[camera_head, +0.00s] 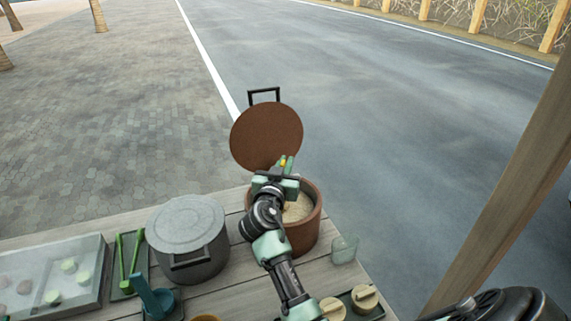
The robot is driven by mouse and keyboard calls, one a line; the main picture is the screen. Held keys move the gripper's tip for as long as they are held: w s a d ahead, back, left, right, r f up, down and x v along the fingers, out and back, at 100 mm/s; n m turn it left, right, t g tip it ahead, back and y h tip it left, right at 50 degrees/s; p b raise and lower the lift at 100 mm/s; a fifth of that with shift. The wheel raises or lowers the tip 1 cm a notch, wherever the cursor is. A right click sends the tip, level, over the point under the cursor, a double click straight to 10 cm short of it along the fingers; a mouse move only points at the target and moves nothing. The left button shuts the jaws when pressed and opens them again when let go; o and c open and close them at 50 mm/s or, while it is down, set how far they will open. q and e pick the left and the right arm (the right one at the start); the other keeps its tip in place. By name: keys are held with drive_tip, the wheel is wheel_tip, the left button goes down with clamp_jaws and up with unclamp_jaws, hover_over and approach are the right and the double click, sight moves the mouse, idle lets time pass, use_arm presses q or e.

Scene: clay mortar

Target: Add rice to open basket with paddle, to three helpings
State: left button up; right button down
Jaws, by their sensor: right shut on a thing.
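A round brown container (308,237) stands on the table with its brown lid (266,136) raised behind it. Pale rice (297,209) shows inside. My right gripper (283,168) is over the container's left side, shut on what looks like the paddle, which is mostly hidden by the gripper and arm. At the bottom edge, a tan round rim (205,318) is cut off; I cannot tell whether it is the open basket. My left gripper is not in view.
A grey lidded pot (187,240) stands left of the brown container. Green tongs (128,262), a teal holder (155,298) and a clear-topped case (55,275) are further left. A clear glass (344,249) stands near the table's right edge. A wooden post (510,165) rises at right.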

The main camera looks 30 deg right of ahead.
wheel_tip(320, 180, up, 10)
drive_tip(key=p, duration=0.6)
drive_tip(key=shift+r, duration=0.2)
idle(0.4)
